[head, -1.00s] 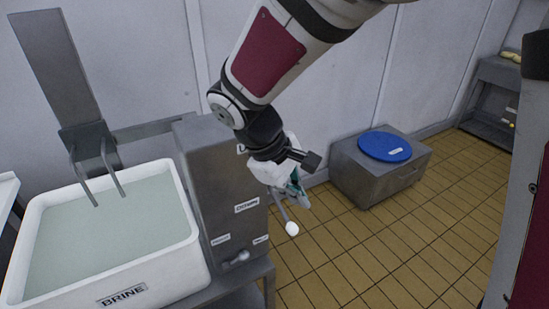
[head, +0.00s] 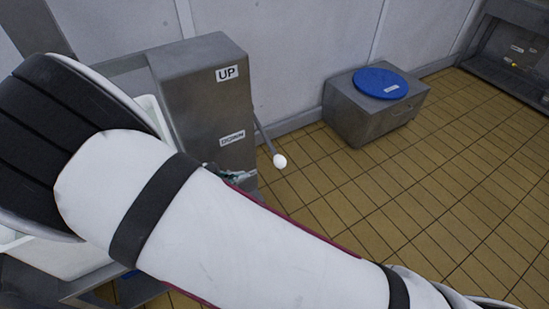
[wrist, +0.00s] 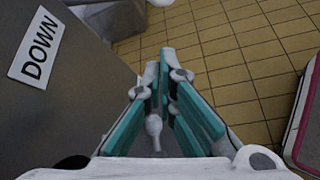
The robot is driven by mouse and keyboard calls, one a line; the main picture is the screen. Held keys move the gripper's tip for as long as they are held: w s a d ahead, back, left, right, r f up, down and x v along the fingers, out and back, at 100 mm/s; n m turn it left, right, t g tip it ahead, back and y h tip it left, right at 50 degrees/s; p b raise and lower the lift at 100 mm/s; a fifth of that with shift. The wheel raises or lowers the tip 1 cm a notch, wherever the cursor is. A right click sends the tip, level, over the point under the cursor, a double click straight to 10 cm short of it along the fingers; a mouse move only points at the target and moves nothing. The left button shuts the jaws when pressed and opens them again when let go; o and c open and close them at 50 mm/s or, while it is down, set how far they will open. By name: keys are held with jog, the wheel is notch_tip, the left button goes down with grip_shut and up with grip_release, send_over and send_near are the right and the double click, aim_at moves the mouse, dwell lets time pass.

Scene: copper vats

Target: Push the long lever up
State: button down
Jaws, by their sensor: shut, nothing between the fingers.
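The long lever (head: 266,138) is a thin grey rod with a white ball knob (head: 280,161) at its end. It slopes down and outward from the right side of a grey metal box (head: 195,85). The box carries an UP label (head: 227,73) above a DOWN label (head: 232,138), and the knob hangs lower than DOWN. My gripper (head: 240,174) is mostly hidden behind my arm in the head view, just left of and below the knob. In the wrist view my gripper (wrist: 164,75) is shut and empty, with teal-padded fingers. A white knob-like shape (wrist: 153,125) shows between the finger links.
A white brine basin (head: 85,260) left of the box is largely covered by my arm. A low metal chest (head: 375,120) with a blue round lid (head: 381,83) stands by the wall. The tiled floor (head: 440,190) to the right is clear.

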jog(key=shift+s+a+f+n+t, duration=0.1)
jog(key=shift+a+f+n+t, duration=0.15)
jog(key=shift+f, duration=0.15)
jog(key=shift+a+f+n+t, duration=0.15)
jog(key=shift+f+t, duration=0.1)
jog(key=shift+f, duration=0.15)
jog(key=shift+d, duration=0.15)
jog(key=w+d+f, duration=0.1)
jog(key=w+d, duration=0.4)
jog(key=d, duration=0.2)
jog(key=shift+w+d+p, duration=0.25)
jog(key=shift+p, duration=0.05)
jog(key=shift+r, duration=0.1)
